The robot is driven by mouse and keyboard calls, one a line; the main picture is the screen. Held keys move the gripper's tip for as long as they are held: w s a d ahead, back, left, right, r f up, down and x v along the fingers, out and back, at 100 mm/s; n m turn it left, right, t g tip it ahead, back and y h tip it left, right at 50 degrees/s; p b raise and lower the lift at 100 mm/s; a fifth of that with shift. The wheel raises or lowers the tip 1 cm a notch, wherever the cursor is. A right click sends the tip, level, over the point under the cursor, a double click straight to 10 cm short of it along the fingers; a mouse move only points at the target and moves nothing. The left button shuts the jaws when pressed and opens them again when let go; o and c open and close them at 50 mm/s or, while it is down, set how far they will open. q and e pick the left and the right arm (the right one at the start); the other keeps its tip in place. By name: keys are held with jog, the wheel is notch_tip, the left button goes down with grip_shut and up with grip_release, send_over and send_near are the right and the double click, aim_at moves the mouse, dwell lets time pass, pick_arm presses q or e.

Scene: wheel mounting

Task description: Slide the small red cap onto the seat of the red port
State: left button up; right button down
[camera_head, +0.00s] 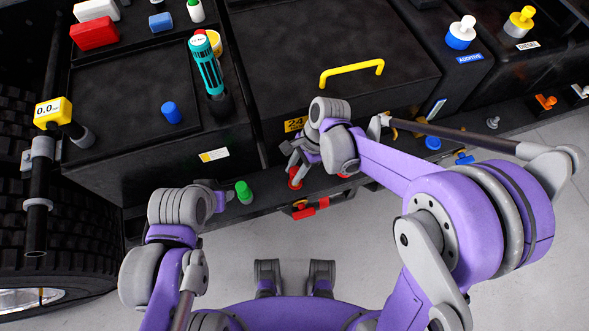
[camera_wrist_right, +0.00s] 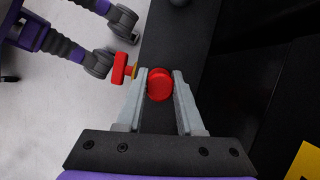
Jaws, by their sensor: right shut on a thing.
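My right gripper (camera_head: 294,166) is low at the front ledge of the black machine. In the right wrist view its two fingers (camera_wrist_right: 158,88) are shut on a small round red cap (camera_wrist_right: 159,84), seen from its flat top. In the head view a red piece (camera_head: 295,180) shows at the fingertips; I cannot tell whether it is the cap or the red port under it. Another red bit (camera_head: 343,175) is mostly hidden behind the right wrist. The port's seat is not clearly visible. My left gripper (camera_head: 222,196) is beside the green cap, its jaws unclear.
A green cap (camera_head: 244,191) stands on the ledge (camera_head: 262,209) to the left. A red T-handle (camera_head: 303,213) with yellow sticks out from the ledge front and shows beside the fingers in the wrist view (camera_wrist_right: 122,68). Blue caps (camera_head: 433,142) are to the right. Open floor lies in front.

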jog(key=shift+f, duration=0.25)
dwell(0.3)
jog(key=shift+f+b, duration=1.5)
jog(key=shift+c, duration=2.3)
grip_release()
jog(key=shift+r, duration=0.15)
jog(key=p+v, duration=0.1)
jog(key=v, duration=0.9)
jog(key=shift+r, duration=0.3)
